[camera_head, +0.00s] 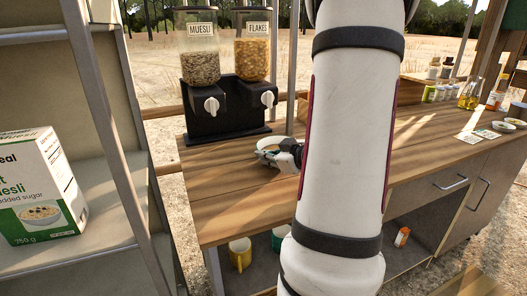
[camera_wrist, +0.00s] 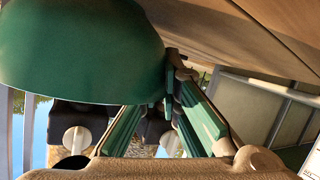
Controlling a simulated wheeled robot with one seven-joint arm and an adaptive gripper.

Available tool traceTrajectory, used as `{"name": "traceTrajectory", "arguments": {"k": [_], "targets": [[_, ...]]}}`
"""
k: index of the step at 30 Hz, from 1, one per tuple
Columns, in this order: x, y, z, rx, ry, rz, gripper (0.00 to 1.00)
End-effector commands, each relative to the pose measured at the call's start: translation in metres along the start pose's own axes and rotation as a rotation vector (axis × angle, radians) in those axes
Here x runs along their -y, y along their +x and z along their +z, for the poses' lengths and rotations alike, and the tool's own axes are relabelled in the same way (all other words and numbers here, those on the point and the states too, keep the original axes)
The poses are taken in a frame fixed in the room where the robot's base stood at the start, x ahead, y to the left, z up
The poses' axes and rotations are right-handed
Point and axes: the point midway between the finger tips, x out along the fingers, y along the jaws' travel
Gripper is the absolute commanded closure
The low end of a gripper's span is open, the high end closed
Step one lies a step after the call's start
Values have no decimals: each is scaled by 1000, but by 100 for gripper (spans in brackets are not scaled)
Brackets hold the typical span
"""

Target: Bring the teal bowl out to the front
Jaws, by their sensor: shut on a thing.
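My gripper's fingers (camera_wrist: 172,82) meet at the bowl's edge there. I cannot tell whether the bowl's base touches the counter.
The wooden counter (camera_head: 222,196) has free room at its front left. The dispensers (camera_head: 228,108) stand close behind the bowl. A cereal box (camera_head: 38,185) stands on a left shelf. A yellow mug (camera_head: 240,253) sits below the counter. Bottles (camera_head: 470,93) stand at the far right.

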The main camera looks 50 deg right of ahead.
Motion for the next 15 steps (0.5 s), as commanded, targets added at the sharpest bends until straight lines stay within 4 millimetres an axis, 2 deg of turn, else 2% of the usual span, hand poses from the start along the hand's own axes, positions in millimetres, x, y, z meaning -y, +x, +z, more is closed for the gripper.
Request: {"name": "traceTrajectory", "arguments": {"k": [15], "targets": [[18, -37, 9, 0, 1, 0, 100]]}}
